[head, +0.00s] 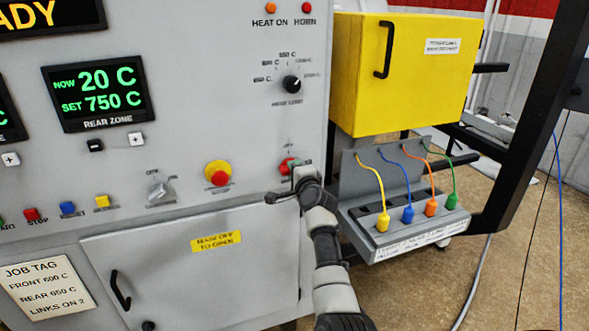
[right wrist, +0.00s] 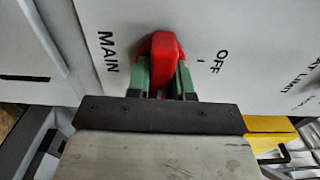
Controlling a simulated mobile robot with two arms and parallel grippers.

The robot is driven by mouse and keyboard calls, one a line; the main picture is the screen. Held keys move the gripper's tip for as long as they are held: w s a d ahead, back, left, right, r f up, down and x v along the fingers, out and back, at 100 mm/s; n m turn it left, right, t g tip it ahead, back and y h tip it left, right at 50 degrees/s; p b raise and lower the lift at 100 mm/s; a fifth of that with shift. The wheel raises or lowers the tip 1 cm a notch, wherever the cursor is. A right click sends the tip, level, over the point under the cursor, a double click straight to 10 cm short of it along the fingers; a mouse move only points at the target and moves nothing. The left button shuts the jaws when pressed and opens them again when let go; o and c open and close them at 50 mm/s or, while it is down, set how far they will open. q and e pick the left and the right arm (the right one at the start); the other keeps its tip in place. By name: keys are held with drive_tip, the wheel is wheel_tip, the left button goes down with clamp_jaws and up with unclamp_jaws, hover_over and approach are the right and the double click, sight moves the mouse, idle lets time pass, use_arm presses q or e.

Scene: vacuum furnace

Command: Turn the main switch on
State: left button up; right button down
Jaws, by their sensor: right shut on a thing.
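The main switch is a red handle (right wrist: 163,47) on the grey furnace panel, between the labels MAIN and OFF in the right wrist view. In the head view its red part (head: 286,166) shows low on the right side of the panel, partly covered by my gripper. My right gripper (head: 296,172) is at the switch. In the right wrist view its green fingertips (right wrist: 163,76) are closed on the two sides of the handle. The ON mark is not readable. My left gripper is not in view.
A red and yellow emergency button (head: 218,174) and a grey knob (head: 160,190) sit left of the switch. A yellow box (head: 402,75) and a shelf with several coloured plugs (head: 405,240) stick out on the right. A lower door (head: 190,275) is shut.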

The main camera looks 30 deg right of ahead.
idle(0.3)
drive_tip(key=c, duration=1)
unclamp_jaws()
drive_tip(key=shift+s+a+f, duration=0.1)
drive_tip(key=shift+s+a, duration=0.05)
drive_tip(key=shift+s, duration=0.35)
drive_tip(key=b+v, duration=0.1)
drive_tip(key=v, duration=0.8)
drive_tip(key=shift+s, duration=0.35)
